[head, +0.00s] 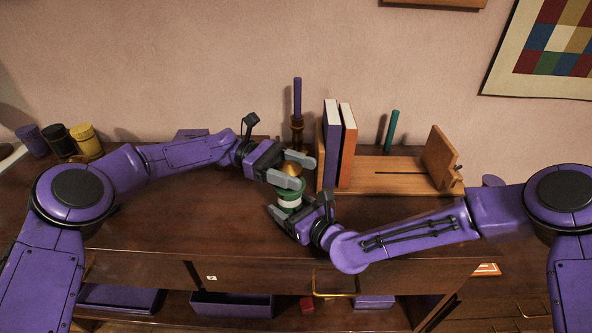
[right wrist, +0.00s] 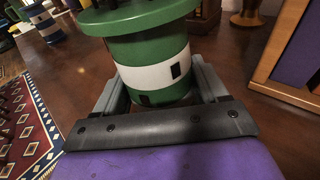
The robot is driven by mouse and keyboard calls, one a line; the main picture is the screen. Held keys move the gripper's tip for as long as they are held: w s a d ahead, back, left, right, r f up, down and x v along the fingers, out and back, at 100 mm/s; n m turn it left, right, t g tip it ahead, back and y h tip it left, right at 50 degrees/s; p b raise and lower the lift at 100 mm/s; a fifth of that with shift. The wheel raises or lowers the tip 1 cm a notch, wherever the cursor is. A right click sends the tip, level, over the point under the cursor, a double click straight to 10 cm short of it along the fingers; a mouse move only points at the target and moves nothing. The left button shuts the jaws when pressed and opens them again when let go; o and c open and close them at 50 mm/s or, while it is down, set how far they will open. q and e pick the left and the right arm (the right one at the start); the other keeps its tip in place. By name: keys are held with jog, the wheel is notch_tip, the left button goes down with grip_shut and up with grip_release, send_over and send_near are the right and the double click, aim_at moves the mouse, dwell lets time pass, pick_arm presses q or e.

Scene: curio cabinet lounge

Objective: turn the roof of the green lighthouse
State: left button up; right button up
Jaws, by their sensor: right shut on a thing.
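The green lighthouse (head: 290,186) stands upright on the brown cabinet top, with a white band and a gold roof (head: 291,169). My right gripper (head: 298,210) is shut on its lower body. In the right wrist view the fingers flank the green and white tower (right wrist: 150,73) under its wide green gallery; the roof is out of that view. My left gripper (head: 293,168) is at roof height, its fingers spread to either side of the gold roof and apparently open. Whether a finger touches the roof is unclear.
A wooden book rack (head: 385,177) with two upright books (head: 331,145) stands close to the right. A purple candle (head: 297,98) in a holder is behind the lighthouse. Several jars (head: 86,141) stand at the far left. The cabinet top at left centre is clear.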

aim_at(294, 170)
pick_arm(q)
jog(key=shift+s+d+r+m+g+y, duration=0.1)
jog(key=shift+m+g+y, duration=0.35)
jog(key=shift+m+g, duration=0.3)
jog(key=shift+s+r+m+g+y, duration=0.1)
jog(key=shift+m+g+y, duration=0.4)
jog(key=shift+g, duration=0.45)
jog(key=shift+f+m+g+y, duration=0.15)
jog(key=shift+m+g+y, duration=0.2)
jog(key=shift+g+y, duration=0.1)
jog(key=shift+a, duration=0.2)
jog(key=shift+f, duration=0.1)
jog(key=o, duration=1)
notch_tip(294, 170, up, 10)
jog(key=shift+r, duration=0.1)
